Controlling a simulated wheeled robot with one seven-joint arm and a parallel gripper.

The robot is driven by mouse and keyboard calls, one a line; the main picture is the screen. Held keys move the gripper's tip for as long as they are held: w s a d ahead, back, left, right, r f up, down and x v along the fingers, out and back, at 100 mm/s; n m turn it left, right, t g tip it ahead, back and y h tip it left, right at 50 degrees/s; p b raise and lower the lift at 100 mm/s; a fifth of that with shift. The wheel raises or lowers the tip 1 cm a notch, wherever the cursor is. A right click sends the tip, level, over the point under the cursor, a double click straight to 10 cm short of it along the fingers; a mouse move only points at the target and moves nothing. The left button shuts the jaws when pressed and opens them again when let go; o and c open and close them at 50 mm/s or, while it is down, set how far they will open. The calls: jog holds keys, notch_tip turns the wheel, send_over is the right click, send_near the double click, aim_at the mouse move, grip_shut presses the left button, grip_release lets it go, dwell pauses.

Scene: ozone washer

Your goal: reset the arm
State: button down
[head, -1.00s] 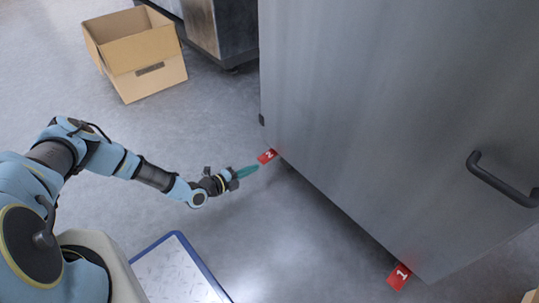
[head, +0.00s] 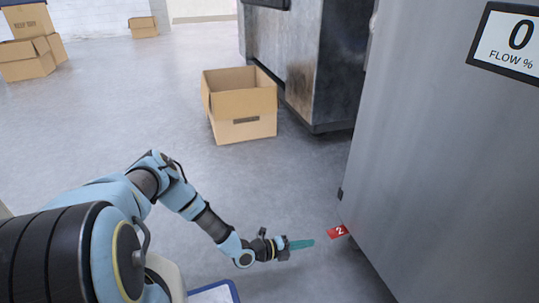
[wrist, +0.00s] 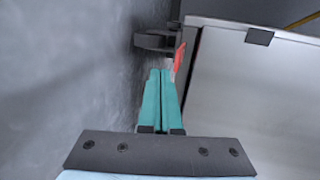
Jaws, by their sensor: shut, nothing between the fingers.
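My arm reaches out low over the floor in the head view, bent at the elbow. My gripper (head: 302,244) has teal fingers and points right, toward the red tag marked 2 (head: 338,231) at the foot of the grey cabinet (head: 440,160). In the wrist view the teal fingers (wrist: 162,75) lie side by side, shut with nothing between them. The red tag also shows there, just past the fingertips (wrist: 179,57).
An open cardboard box (head: 240,128) stands on the floor beyond my arm. A dark metal unit (head: 320,70) is behind it. A display reading 0 FLOW % (head: 507,42) is on the cabinet. More boxes (head: 28,58) stand far left. A blue-edged white board (head: 215,293) lies near my base.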

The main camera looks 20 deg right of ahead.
jog(key=w+a+r+n+t+y, duration=0.25)
jog(key=a+r+n+y, duration=1.25)
jog(key=a+r+n, duration=2.35)
notch_tip(320, 180, up, 43)
jog(key=w+a+m+p, duration=0.1)
jog(key=m+p, duration=0.2)
jog(key=p, duration=3.6)
jog(key=shift+a+f, duration=0.2)
jog(key=shift+a, duration=0.1)
